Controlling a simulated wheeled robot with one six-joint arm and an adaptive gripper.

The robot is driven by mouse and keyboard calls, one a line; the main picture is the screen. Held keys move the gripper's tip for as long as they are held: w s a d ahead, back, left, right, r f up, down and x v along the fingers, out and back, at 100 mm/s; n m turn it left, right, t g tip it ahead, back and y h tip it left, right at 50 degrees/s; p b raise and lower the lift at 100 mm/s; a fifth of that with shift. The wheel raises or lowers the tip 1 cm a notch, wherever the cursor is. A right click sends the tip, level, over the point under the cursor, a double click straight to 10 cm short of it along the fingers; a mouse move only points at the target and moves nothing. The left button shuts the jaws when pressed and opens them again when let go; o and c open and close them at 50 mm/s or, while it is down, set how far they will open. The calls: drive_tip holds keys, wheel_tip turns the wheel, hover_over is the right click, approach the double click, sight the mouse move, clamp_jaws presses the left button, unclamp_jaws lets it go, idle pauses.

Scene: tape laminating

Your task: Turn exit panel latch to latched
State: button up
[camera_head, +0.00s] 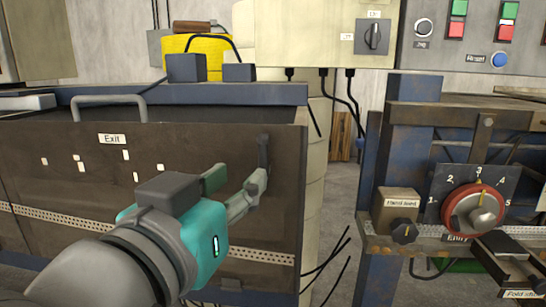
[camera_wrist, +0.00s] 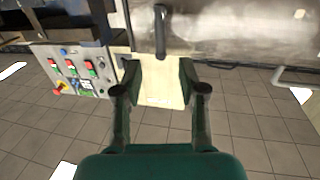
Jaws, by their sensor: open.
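The exit panel (camera_head: 75,145) is a brown upright panel with a small "Exit" label and a grey bar handle on its top edge. Its latch (camera_head: 263,150) is a dark narrow lever near the panel's right edge, standing about upright in the head view. In the wrist view the latch (camera_wrist: 160,30) is a dark bar against the panel (camera_wrist: 220,30). My gripper (camera_head: 236,180) is open in front of the panel, just left of and below the latch. In the wrist view, the fingers of my gripper (camera_wrist: 160,78) are apart with the latch beyond them; I see no contact.
To the right stand a blue frame (camera_head: 375,215), a red dial (camera_head: 474,209) marked "Entry" and a "Hand feed" box (camera_head: 398,208). Black cables hang between panel and frame. A grey bar handle (camera_head: 110,101) sticks up at the panel's top left.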

sight(262, 157)
drive_tip(key=x, duration=0.8)
drive_tip(key=shift+w+d, duration=0.1)
drive_tip(key=shift+w, duration=0.3)
clamp_jaws()
